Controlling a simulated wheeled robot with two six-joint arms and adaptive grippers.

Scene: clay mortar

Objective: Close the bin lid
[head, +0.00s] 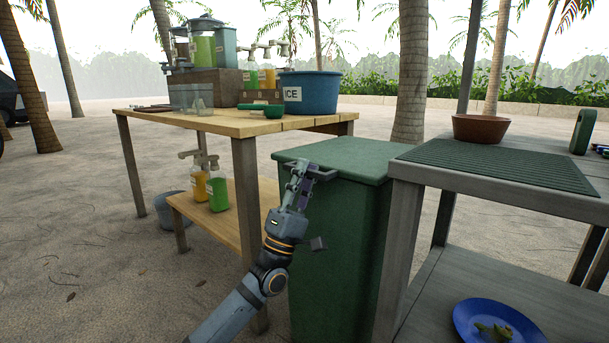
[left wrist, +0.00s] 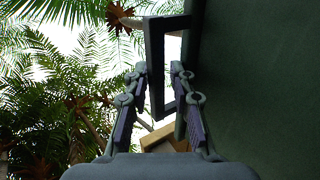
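The green bin (head: 345,245) stands between the wooden table and the grey counter. Its green lid (head: 345,155) looks flat and level on top of the bin. A dark handle (head: 322,174) sticks out from the lid's front edge. My left gripper (head: 303,172) is at this handle, in front of the bin. In the left wrist view the fingers of my left gripper (left wrist: 158,72) are apart, with the frame-shaped handle (left wrist: 155,55) between them. I cannot tell whether both fingers touch it. The bin's dark green side (left wrist: 255,80) fills the right of that view. My right gripper is not in view.
The wooden table (head: 225,122) on the left holds drink dispensers, bottles, a green scoop (head: 265,110) and a blue ICE tub (head: 312,92). The grey counter (head: 480,165) stands close on the right, with a brown bowl (head: 480,129) on top and a blue plate (head: 490,322) below.

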